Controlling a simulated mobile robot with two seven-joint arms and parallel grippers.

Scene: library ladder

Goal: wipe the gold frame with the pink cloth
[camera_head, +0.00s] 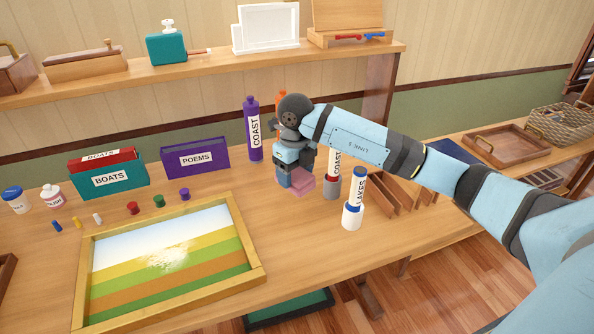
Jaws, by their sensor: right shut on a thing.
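The gold frame (257,257) lies flat on the table at the front left. It holds a striped landscape picture (150,284) with a pale, whitish smudge near its middle. My right gripper (296,183) is shut on the pink cloth (299,187), above the table and to the upper right of the frame, apart from it. Part of the cloth is hidden by the gripper. My left gripper is not in view.
A white tube labelled LAKES (354,198) and a COAST tube (333,178) stand close right of the gripper. A purple COAST tube (254,130) stands behind it. Small colored pegs (158,201) and the BOATS box (110,180) sit behind the frame.

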